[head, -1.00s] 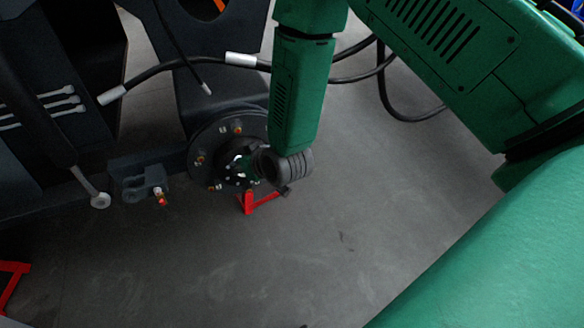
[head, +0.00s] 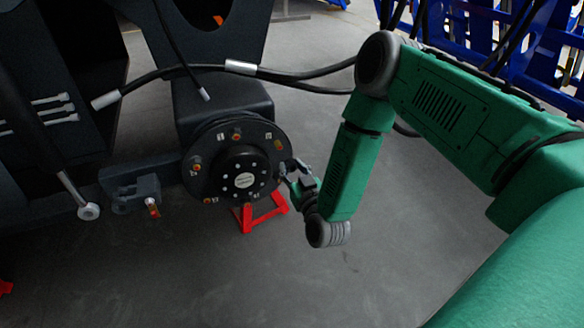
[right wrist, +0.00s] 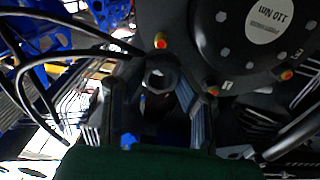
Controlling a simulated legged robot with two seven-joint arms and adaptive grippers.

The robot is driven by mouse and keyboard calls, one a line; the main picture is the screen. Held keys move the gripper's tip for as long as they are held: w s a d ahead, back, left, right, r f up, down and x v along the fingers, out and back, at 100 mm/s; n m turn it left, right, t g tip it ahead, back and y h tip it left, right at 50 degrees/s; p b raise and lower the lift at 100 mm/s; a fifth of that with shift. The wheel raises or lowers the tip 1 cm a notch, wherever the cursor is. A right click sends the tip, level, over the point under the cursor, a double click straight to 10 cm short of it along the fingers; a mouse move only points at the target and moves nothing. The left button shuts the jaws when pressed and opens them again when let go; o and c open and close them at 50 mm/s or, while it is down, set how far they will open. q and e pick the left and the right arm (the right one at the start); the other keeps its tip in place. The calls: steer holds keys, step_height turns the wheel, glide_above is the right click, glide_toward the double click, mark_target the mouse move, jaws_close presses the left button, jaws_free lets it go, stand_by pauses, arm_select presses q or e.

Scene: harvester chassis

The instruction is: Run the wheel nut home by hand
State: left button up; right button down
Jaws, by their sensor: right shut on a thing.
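The dark round wheel hub (head: 240,168) is at the centre-left of the head view, with studs with orange-red tips around its flange. Its "110 Nm" cap (right wrist: 262,25) fills the upper right of the right wrist view. My right gripper (head: 288,170) is at the hub's right edge. In the right wrist view its two fingers (right wrist: 158,90) close on a grey hex nut (right wrist: 160,75), with the hole visible. A tipped stud (right wrist: 160,41) is just above the nut and another (right wrist: 213,90) to its right. I cannot tell whether the nut touches a stud. My left gripper is not in view.
A red stand (head: 262,212) is below the hub. A black hose (head: 290,78) runs behind my right arm. A bracket with a red-tipped fitting (head: 152,208) is to the left. Blue racks (head: 480,40) stand at the back right. The floor at lower centre is clear.

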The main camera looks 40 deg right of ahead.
mark_target(280, 147)
steer(key=shift+w, duration=0.55)
steer(key=shift+b+x, duration=0.9)
steer(key=shift+x, duration=1.6)
steer(key=shift+r+p, duration=0.1)
steer(key=shift+p, duration=0.25)
steer(key=shift+b+x, duration=0.55)
steer(key=shift+x, duration=1)
steer(key=shift+s, duration=0.2)
